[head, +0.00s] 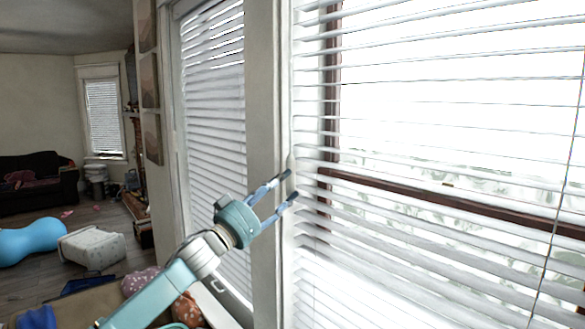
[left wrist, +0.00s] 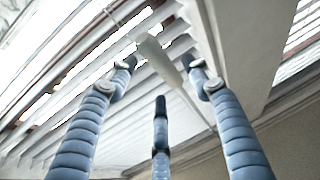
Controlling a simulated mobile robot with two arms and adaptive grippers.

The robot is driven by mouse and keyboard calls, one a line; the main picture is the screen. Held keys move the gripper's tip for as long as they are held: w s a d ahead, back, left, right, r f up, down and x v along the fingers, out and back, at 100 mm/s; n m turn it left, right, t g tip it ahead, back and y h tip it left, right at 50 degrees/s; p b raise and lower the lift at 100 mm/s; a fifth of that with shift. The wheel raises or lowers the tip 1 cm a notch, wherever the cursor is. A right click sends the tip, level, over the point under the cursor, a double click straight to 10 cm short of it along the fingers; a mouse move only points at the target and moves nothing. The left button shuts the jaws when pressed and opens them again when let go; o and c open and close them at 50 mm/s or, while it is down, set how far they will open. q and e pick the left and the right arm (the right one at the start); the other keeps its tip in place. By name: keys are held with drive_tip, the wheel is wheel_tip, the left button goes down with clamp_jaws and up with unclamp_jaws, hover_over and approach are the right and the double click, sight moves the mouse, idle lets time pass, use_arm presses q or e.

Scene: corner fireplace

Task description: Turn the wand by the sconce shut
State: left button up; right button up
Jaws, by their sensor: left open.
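The wand (head: 291,161) hangs at the left edge of the large window's blind (head: 420,110), against the white frame; its pale thicker part shows just above my fingertips. In the left wrist view the wand (left wrist: 155,54) lies between my spread fingers, with a thin rod running to the lower right. My left gripper (head: 290,186) is open around or just in front of the wand; I cannot tell if any finger touches it. It also shows in the left wrist view (left wrist: 160,82). The blind's slats are tilted open, with bright outdoors between them. I see no sconce. My right gripper is out of view.
A second blind (head: 215,110) covers the narrower window to the left, past a white post (head: 265,90). A thin cord (head: 557,230) hangs at the right. Cushions and cloths lie low under my left arm; a dark sofa (head: 38,180) stands far left.

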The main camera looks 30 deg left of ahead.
sight(290, 178)
use_arm(q)
drive_tip(key=p+x, duration=0.1)
drive_tip(key=x, duration=0.3)
drive_tip(key=shift+d+r+p, duration=0.1)
drive_tip(key=shift+r+p, duration=0.1)
drive_tip(key=shift+p, duration=0.2)
drive_tip(key=shift+w+d, duration=0.1)
drive_tip(key=shift+w, duration=0.3)
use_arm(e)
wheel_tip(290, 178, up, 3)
use_arm(q)
drive_tip(key=c, duration=1.2)
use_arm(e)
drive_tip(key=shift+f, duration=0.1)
